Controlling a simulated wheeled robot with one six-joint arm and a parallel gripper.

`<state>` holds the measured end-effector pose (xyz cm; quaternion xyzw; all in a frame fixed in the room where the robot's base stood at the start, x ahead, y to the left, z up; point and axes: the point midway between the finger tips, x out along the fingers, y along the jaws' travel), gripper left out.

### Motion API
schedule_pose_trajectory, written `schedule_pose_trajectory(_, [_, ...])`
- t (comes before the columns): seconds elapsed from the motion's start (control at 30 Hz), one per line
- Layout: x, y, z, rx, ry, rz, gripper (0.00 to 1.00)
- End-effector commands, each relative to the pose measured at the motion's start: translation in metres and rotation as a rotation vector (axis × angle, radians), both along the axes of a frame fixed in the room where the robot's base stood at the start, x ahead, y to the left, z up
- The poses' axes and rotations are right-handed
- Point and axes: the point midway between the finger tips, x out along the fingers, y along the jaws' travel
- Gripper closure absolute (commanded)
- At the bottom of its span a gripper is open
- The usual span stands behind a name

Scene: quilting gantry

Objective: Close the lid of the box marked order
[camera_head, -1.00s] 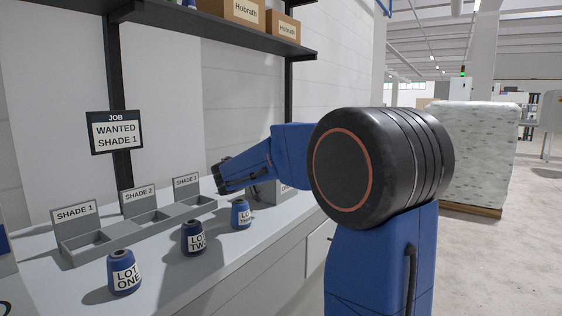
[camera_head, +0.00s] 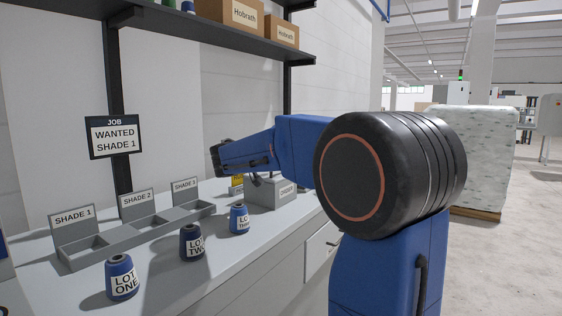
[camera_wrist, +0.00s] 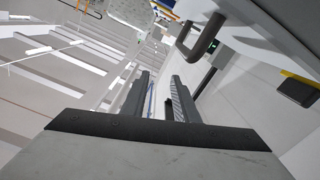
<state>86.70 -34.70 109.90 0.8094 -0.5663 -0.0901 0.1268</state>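The grey box marked order (camera_head: 272,193) stands at the far end of the bench, partly behind my arm in the head view. A dark curved piece shows at its upper left. I cannot tell how its lid stands, as my arm covers the area above. My gripper (camera_head: 217,158) is above and to the left of the box, apart from it, pointing left. In the wrist view, the two fingers of my gripper (camera_wrist: 160,98) are apart with nothing between them. A grey bent handle (camera_wrist: 203,38) shows beyond them at the upper right; I cannot tell what it belongs to.
Lot one (camera_head: 122,278), lot two (camera_head: 191,242) and lot three (camera_head: 239,218) stand along the bench front. The shade trays (camera_head: 110,252) lie behind them. A small yellow-topped item (camera_head: 237,184) is left of the box. A shelf (camera_head: 215,32) overhangs the bench.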

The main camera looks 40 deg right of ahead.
Motion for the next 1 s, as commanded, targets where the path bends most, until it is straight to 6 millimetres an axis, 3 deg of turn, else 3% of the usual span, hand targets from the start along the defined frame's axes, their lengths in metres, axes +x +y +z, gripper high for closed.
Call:
schedule_pose_trajectory(0.1, [0.0, 0.0, 0.018, 0.0, -0.002, -0.001, 0.73])
schedule_pose_trajectory(0.3, [-0.001, 0.0, 0.034, 0.001, -0.001, -0.001, 0.73])
schedule_pose_trajectory(1.0, [-0.001, 0.0, 0.037, 0.0, 0.0, -0.001, 0.73])
